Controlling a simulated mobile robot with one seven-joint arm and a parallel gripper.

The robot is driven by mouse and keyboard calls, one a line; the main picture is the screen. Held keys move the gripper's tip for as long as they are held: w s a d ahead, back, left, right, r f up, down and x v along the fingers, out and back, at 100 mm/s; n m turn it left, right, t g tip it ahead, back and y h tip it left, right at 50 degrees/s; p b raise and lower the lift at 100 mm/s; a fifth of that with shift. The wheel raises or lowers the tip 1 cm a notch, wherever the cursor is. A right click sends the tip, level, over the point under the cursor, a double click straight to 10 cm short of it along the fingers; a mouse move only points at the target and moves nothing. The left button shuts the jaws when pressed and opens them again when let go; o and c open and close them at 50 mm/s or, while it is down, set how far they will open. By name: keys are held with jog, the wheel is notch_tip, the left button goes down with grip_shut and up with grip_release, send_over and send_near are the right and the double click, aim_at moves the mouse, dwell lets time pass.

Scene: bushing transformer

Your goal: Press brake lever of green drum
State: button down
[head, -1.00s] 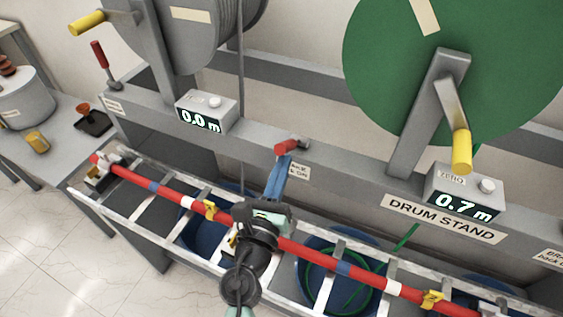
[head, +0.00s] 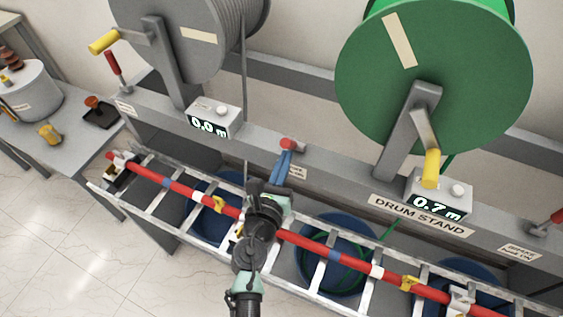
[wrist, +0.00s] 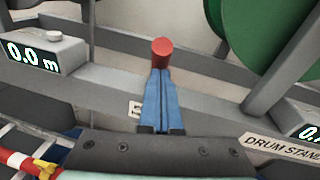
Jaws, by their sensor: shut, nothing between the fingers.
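The green drum (head: 430,85) stands at the upper right in the head view; its edge also shows in the wrist view (wrist: 285,30). A red-ended brake lever (head: 288,143) sits on the grey beam left of this drum. It points toward the camera and looks short in the wrist view (wrist: 162,50). My gripper (head: 286,153) is shut and empty. Its blue fingers (wrist: 161,75) reach up to the red end, with the tips at or just below it. I cannot tell whether they touch. The fingers partly hide the lever's lower part and the label behind.
A grey drum (head: 190,40) with its own red lever (head: 113,65) is at left. Another red lever (head: 552,222) is at the right edge. Yellow cranks (head: 431,168) and display boxes (head: 214,119) stand out from the stand. A ladder (head: 180,212) with a red pole lies in front.

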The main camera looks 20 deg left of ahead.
aim_at(292, 141)
jog(key=shift+w+r+p, duration=0.35)
jog(key=shift+r+p, duration=0.2)
jog(key=shift+p, duration=0.05)
jog(key=shift+w+r+p, duration=0.3)
jog(key=shift+r+p, duration=0.25)
jog(key=w+r+p, duration=0.1)
jog(key=w+r, duration=0.1)
jog(key=shift+w+p, duration=0.35)
jog(key=shift+w, duration=0.05)
jog(key=shift+w+d+r, duration=0.1)
jog(key=shift+w+r, duration=0.15)
jog(key=shift+w, duration=0.35)
jog(key=shift+w+d+r, duration=0.1)
jog(key=shift+w+r, duration=0.1)
jog(key=shift+w, duration=0.4)
jog(key=shift+r+p, duration=0.2)
jog(key=shift+p, duration=0.1)
jog(key=shift+w+r, duration=0.2)
jog(key=shift+r, duration=0.05)
jog(key=shift+s+f, duration=0.1)
jog(key=shift+s, duration=0.05)
